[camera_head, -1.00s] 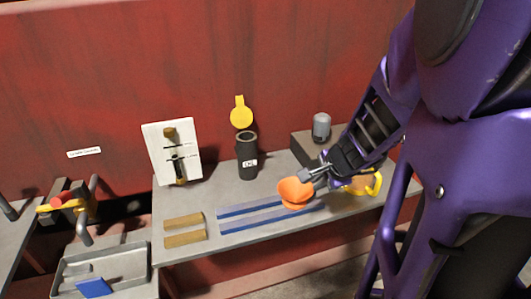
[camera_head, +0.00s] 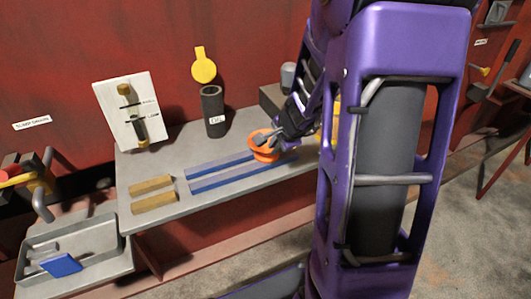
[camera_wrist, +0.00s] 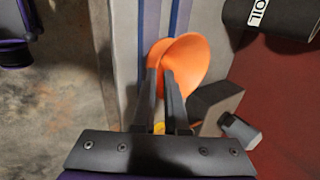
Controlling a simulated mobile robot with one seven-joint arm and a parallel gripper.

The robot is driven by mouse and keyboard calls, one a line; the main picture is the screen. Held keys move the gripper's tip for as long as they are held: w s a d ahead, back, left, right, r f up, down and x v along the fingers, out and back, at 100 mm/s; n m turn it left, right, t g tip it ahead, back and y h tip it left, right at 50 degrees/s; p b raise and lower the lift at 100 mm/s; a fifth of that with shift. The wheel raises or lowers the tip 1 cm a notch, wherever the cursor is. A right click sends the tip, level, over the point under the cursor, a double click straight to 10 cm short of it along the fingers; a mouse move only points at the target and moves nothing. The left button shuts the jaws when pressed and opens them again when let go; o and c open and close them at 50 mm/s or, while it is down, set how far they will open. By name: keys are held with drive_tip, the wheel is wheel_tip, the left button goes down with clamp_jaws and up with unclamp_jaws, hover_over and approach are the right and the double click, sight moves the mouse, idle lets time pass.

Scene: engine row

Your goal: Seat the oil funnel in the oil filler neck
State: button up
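The orange oil funnel (camera_head: 262,154) is at the right end of the blue strips, over the bench; I cannot tell whether it touches the surface. My gripper (camera_head: 264,139) is at the funnel, its fingers reaching over the rim. In the wrist view the fingertips (camera_wrist: 160,74) are close together with the funnel's orange wall (camera_wrist: 190,58) between them. The funnel's lower part is hidden. The oil filler neck (camera_head: 214,112) is a black upright cylinder marked OIL, left of and behind the funnel. Its top is open, and a yellow cap (camera_head: 204,70) stands up behind it. The neck also shows in the wrist view (camera_wrist: 285,15).
Blue strips (camera_head: 222,174) and tan blocks (camera_head: 152,185) lie on the grey bench (camera_head: 195,150). A white gauge board (camera_head: 112,98) stands at the back left. A dark block with a grey-capped part (camera_head: 288,76) is behind my gripper. A metal tray (camera_head: 105,238) is lower left.

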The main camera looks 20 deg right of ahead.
sight(269, 156)
drive_tip(key=x, duration=0.1)
drive_tip(key=b+x, duration=0.1)
drive_tip(key=x, duration=0.1)
drive_tip(key=b+x, duration=0.1)
drive_tip(key=x, duration=0.1)
drive_tip(key=shift+d+f, duration=0.15)
drive_tip(key=shift+d, duration=0.15)
clamp_jaws()
idle(1.0)
